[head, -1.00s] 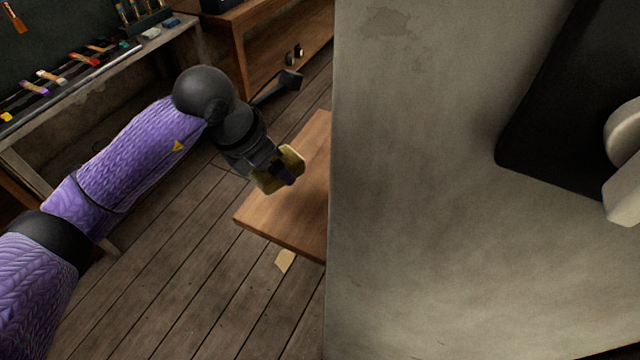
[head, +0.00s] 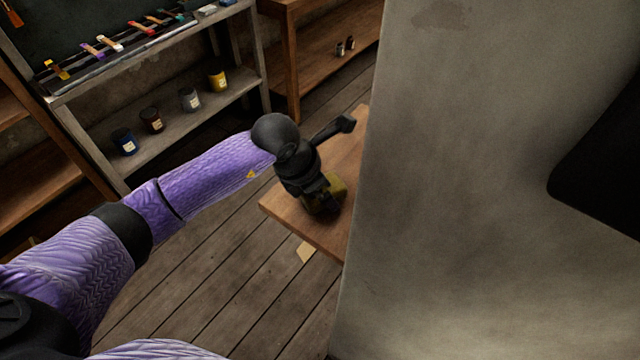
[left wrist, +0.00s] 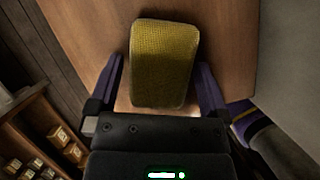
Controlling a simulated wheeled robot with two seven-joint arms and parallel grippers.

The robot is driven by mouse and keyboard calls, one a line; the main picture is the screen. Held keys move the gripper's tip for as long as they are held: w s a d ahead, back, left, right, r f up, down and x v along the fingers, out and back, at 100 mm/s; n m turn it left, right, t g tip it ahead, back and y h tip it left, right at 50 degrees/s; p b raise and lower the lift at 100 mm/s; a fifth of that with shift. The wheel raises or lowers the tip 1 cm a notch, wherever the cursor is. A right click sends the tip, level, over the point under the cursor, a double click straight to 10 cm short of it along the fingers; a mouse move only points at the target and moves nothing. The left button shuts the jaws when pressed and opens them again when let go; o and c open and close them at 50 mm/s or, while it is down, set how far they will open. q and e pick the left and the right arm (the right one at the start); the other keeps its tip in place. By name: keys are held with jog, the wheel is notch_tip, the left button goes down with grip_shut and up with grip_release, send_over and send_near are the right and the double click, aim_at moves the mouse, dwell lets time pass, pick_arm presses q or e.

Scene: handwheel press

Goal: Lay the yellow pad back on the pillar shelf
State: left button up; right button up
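The yellow pad (left wrist: 163,62) lies on the wooden pillar shelf (left wrist: 228,40), seen from above in the left wrist view. In the head view the pad (head: 338,188) is mostly hidden behind my left gripper (head: 328,204), over the shelf (head: 290,215). In the left wrist view the fingers of my left gripper (left wrist: 162,78) stand apart on either side of the pad, with a narrow gap at each side. Whether the pad's underside rests fully on the board is hidden. My right gripper is not in view.
The grey pillar (head: 440,200) rises right beside the shelf, with a dark part (head: 605,150) on its face. A workbench (head: 150,45) with tools and several jars stands at the back left. A tan piece (head: 305,252) shows below the shelf's front edge.

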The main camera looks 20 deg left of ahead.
pick_arm(q)
jog(key=p+v, duration=0.1)
jog(key=v, duration=1.1)
jog(key=shift+d, duration=0.1)
